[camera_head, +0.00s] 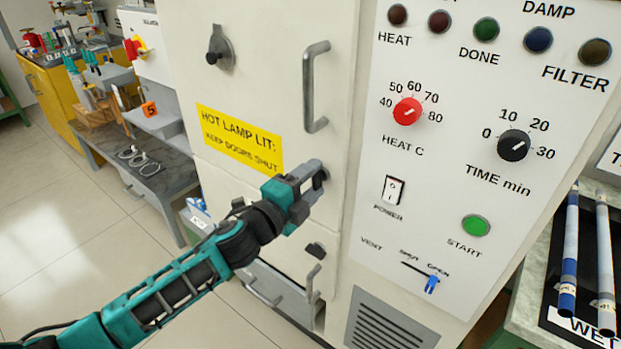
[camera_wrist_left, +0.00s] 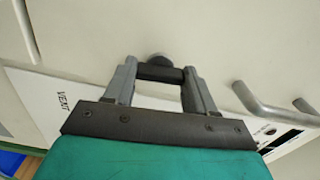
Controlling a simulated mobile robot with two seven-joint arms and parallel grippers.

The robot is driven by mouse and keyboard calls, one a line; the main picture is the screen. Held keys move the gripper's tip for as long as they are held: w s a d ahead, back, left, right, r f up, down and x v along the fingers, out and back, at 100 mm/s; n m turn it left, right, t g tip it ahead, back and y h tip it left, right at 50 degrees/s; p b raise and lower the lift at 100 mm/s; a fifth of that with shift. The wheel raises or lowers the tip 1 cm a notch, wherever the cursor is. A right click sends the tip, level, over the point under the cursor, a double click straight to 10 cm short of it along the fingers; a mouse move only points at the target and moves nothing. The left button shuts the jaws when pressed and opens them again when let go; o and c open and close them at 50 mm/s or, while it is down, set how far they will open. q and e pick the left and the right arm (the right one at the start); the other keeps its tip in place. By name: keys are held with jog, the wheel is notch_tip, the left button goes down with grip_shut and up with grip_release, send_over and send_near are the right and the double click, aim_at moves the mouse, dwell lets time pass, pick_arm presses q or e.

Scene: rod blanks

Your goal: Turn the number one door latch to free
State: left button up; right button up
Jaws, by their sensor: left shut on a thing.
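My left gripper (camera_head: 317,178) reaches across the front of the cream cabinet and is shut on a dark latch. In the left wrist view, the dark bar of this latch (camera_wrist_left: 160,74) lies between the two fingers, with a round grey hub behind it. In the head view the gripper mostly hides this latch. Another dark latch (camera_head: 220,48) is on the cabinet front at the upper left, its lever pointing down. A third latch (camera_head: 316,250) sits below the gripper. I cannot read a door number on any of them. My right gripper is not in view.
A vertical grey handle (camera_head: 316,86) stands out above the gripper, and another handle (camera_head: 314,284) below. A yellow warning label (camera_head: 240,140) says to keep doors shut while the hot lamp is lit. The control panel (camera_head: 440,190) is to the right, its indicator lamps dark.

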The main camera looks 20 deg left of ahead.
pick_arm(q)
jog(key=shift+m, duration=0.6)
jog(key=o, duration=1)
jog(key=shift+o, duration=0.2)
jog(key=shift+s, duration=0.1)
jog(key=b+v, duration=0.1)
jog(key=v, duration=1.1)
jog(key=shift+s, duration=0.35)
jog(key=shift+a, duration=0.15)
jog(key=s+d+f+n+g+y, duration=0.1)
jog(key=s+f+n+g+y, duration=0.1)
jog(key=s+f+n, duration=0.4)
jog(key=s+d+f+n+g+y, duration=0.1)
jog(key=s+f+n+g, duration=0.3)
jog(key=f+n, duration=0.9)
notch_tip(320, 180, down, 3)
jog(key=shift+s+d+r+n+y, duration=0.1)
jog(key=shift+s+d+n+y, duration=0.25)
jog(key=shift+s+y, duration=0.45)
